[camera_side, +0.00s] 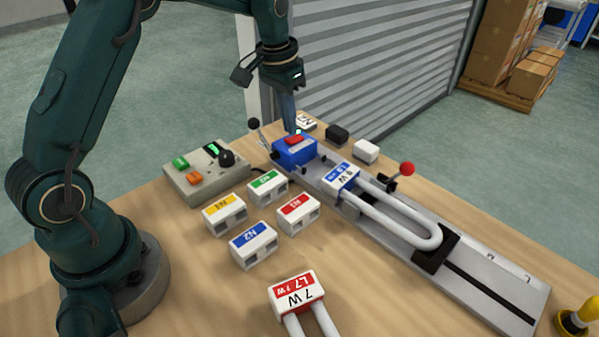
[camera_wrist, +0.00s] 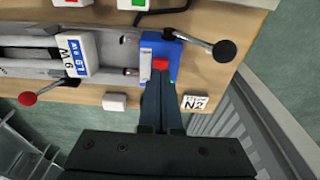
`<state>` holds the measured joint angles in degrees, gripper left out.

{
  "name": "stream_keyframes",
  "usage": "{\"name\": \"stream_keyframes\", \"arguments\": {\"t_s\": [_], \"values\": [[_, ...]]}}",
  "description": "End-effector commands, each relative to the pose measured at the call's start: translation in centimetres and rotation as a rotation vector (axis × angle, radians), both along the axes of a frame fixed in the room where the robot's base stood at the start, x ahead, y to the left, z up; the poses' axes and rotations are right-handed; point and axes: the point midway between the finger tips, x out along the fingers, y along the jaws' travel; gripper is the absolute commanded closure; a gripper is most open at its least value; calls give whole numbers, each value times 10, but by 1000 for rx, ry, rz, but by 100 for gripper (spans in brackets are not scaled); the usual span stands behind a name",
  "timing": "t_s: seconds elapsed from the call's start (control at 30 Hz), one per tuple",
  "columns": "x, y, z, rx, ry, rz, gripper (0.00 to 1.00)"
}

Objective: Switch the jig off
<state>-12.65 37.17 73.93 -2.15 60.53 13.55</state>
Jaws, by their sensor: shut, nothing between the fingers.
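The jig (camera_side: 480,284) is a long metal rail on the table with a blue block (camera_side: 291,153) at its far left end. The block carries a red button (camera_side: 294,140) on top; in the wrist view the button (camera_wrist: 160,63) lies just beyond my fingertips. A small green spot shows beside it. A white lamp labelled 9 W (camera_side: 398,215) lies in the jig; its head (camera_wrist: 76,55) also shows in the wrist view. My gripper (camera_side: 291,130) is shut, empty and pointing down over the block (camera_wrist: 148,48). I cannot tell whether its tips touch the button.
A control box (camera_side: 205,178) with green and orange buttons stands left of the jig. A black-knobbed lever (camera_side: 254,125) and a red-knobbed lever (camera_side: 406,170) rise beside it. Several coloured-label blocks (camera_side: 254,245) and a 7 W lamp (camera_side: 297,293) lie in front.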

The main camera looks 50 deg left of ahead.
Motion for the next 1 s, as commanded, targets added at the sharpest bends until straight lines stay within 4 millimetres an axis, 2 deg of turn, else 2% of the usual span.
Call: {"name": "stream_keyframes", "arguments": {"t_s": [1.0], "values": [[0, 0, -11, 0, 1, 0, 100]]}}
